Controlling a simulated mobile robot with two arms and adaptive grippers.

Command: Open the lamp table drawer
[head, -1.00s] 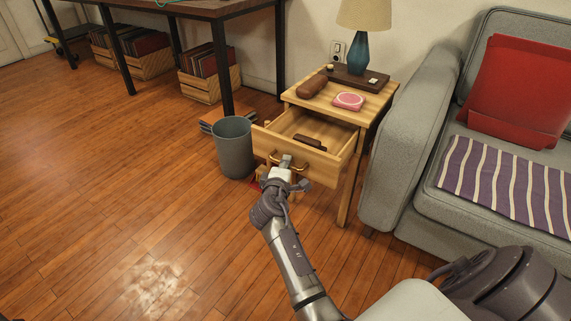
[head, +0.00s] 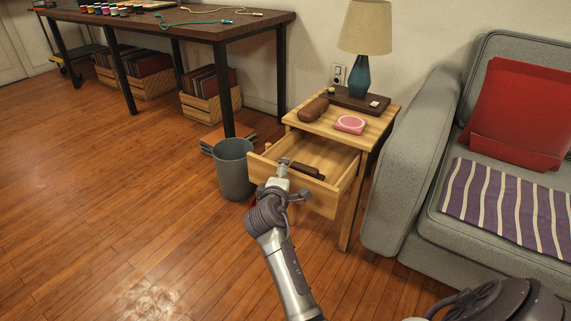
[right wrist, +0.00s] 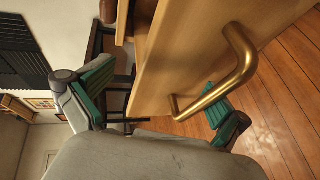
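The wooden lamp table (head: 375,120) stands beside the sofa. Its drawer (head: 305,198) is pulled well out, with a dark brown object (head: 307,171) inside. My right gripper (head: 284,164) is at the drawer's front panel and hides the handle in the head view. In the right wrist view the brass handle (right wrist: 215,94) shows on the pale drawer front (right wrist: 190,50). The green-padded fingers of my right gripper (right wrist: 160,105) are wide apart, and the handle lies between them, not pinched. My left gripper is not in view.
On the table top are a lamp (head: 361,75), a brown case (head: 313,108) and a pink round item (head: 350,124). A grey bin (head: 234,170) stands left of the drawer. The grey sofa (head: 400,180) stands close on the right. The floor at left is clear.

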